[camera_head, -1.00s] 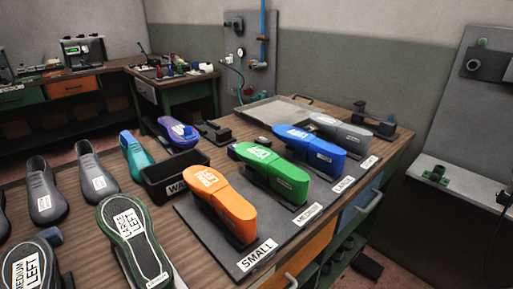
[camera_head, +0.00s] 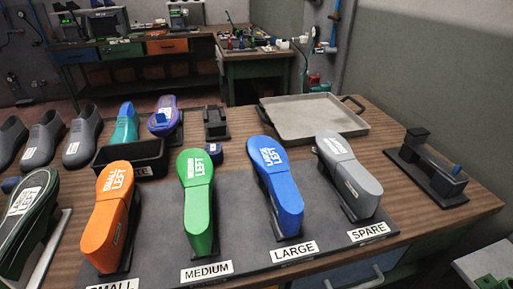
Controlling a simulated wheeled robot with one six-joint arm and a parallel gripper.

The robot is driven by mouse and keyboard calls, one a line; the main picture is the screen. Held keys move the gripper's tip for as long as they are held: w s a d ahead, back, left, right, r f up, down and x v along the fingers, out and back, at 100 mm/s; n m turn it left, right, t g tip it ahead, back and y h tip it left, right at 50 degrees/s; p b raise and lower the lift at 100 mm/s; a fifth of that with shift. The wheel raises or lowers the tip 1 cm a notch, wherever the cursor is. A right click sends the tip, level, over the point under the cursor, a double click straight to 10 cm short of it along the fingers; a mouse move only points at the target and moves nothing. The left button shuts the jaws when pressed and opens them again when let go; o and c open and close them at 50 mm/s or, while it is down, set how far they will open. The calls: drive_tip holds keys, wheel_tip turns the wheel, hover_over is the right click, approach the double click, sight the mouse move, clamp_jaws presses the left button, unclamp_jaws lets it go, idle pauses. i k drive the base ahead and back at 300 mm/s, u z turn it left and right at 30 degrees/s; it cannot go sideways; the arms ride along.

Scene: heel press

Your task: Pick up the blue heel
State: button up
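No piece in view is labelled as a heel. The largest blue thing is a blue shoe form marked LEFT (camera_head: 275,185), propped on a dark stand behind the LARGE label (camera_head: 294,252). A small dark-blue block (camera_head: 213,152) lies behind the green form. Another small blue piece (camera_head: 10,184) sits at the left edge, partly hidden. A bit of blue (camera_head: 456,169) shows on the black fixture (camera_head: 432,175) at right. A purple shoe form (camera_head: 164,117) has a dark-blue part at its front. I cannot tell which of these is the blue heel. My gripper is not in view.
Orange (camera_head: 107,215), green (camera_head: 197,205) and grey (camera_head: 347,175) forms stand beside the blue one on a dark mat (camera_head: 240,235). A black bin (camera_head: 130,160) and a grey tray (camera_head: 312,117) are behind.

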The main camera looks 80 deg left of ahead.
sight(215, 151)
drive_tip(key=u, duration=0.05)
drive_tip(key=i, duration=0.35)
drive_tip(key=u, duration=2.5)
